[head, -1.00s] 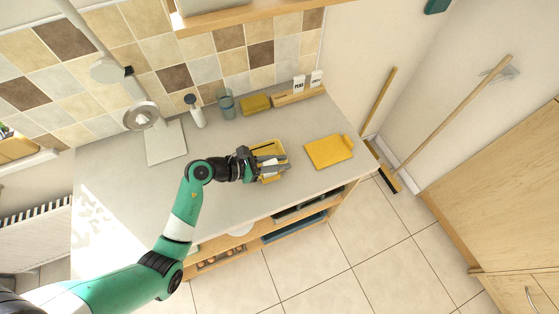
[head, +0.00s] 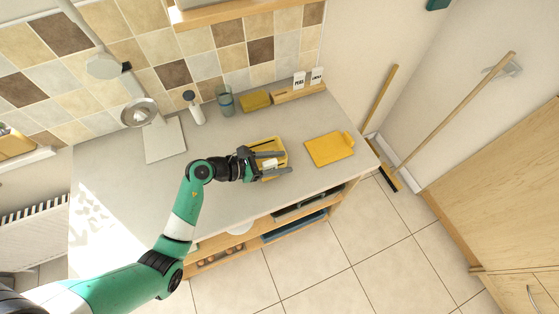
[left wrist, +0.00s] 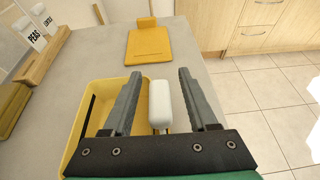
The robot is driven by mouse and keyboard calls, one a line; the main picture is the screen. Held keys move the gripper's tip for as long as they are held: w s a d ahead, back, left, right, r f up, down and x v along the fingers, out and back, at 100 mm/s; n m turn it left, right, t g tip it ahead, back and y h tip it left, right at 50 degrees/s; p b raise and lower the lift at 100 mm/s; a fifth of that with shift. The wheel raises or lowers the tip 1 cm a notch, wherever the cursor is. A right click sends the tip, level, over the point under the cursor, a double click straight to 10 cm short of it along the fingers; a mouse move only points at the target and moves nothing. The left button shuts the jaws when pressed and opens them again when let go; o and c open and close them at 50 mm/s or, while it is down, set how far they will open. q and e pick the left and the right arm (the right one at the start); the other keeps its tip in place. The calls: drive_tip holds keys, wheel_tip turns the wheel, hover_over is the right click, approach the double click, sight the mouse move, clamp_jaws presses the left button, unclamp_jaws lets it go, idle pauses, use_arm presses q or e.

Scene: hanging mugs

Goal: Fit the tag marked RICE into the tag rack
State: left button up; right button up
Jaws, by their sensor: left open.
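My left gripper (head: 287,162) is over the yellow tray (head: 280,142) on the counter. Its fingers are apart, one on each side of a white rounded piece in the left wrist view (left wrist: 160,103), with gaps visible. This piece looks like a tag seen from its end; no lettering on it shows, so I cannot read RICE. The wooden tag rack (head: 284,98) stands at the back against the tiles. It holds two upright white tags; one reads PEAS (left wrist: 27,30), the other (left wrist: 42,14) is hard to read. My right gripper is not in view.
A yellow board (head: 328,150) lies right of the tray. A yellow-brown block (head: 256,101), a glass (head: 225,102) and a dark-topped bottle (head: 195,110) stand along the back, left of the rack. The counter between tray and rack is clear.

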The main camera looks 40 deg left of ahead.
use_arm(q)
drive_tip(key=v, duration=1.1)
drive_tip(key=shift+s+r, duration=0.2)
drive_tip(key=shift+r, duration=0.05)
drive_tip(key=shift+a, duration=0.15)
